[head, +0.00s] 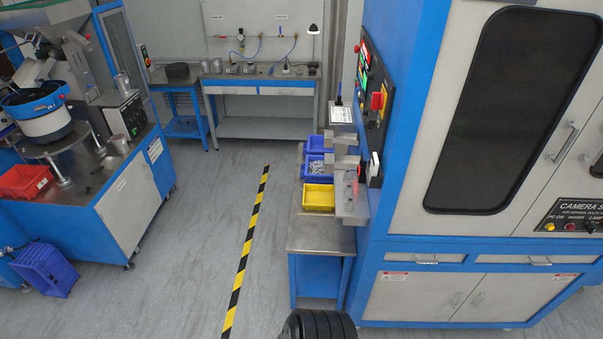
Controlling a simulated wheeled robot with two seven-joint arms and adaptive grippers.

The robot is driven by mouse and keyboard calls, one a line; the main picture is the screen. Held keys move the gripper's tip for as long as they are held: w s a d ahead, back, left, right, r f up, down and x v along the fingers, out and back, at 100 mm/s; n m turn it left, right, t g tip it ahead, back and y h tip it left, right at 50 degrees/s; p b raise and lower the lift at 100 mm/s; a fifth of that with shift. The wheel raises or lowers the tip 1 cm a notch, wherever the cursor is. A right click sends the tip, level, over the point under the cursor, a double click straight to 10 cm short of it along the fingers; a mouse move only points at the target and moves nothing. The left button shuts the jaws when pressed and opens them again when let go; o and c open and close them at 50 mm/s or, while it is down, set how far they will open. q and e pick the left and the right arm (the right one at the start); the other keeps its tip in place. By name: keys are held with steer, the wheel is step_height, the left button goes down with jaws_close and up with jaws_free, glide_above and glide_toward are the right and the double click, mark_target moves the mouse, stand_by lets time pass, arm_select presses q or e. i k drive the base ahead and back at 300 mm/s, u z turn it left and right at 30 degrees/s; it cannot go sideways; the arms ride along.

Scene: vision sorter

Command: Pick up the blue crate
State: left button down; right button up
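A dark blue crate (45,268) stands on the floor at the lower left, tilted against the base of the left machine, with ribbed or slotted sides. Two smaller blue bins stand on the side bench by the large machine: the rear one (313,150) is partly hidden by a metal chute, and the nearer one (310,175) holds small grey parts. Neither of my grippers can be made out. A black ribbed part at the bottom edge looks like my own body.
A yellow bin (318,197) sits at the front of the side bench (318,236). The large blue and white machine (405,190) fills the right. A red bin (24,182) lies on the left machine (120,190). The grey floor around the striped tape (246,240) is clear.

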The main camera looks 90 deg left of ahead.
mark_target(313, 171)
steer(key=u, duration=2.95)
steer(key=i, duration=0.8)
steer(key=u, duration=1.1)
steer(key=i, duration=1.9)
steer(key=z, duration=0.5)
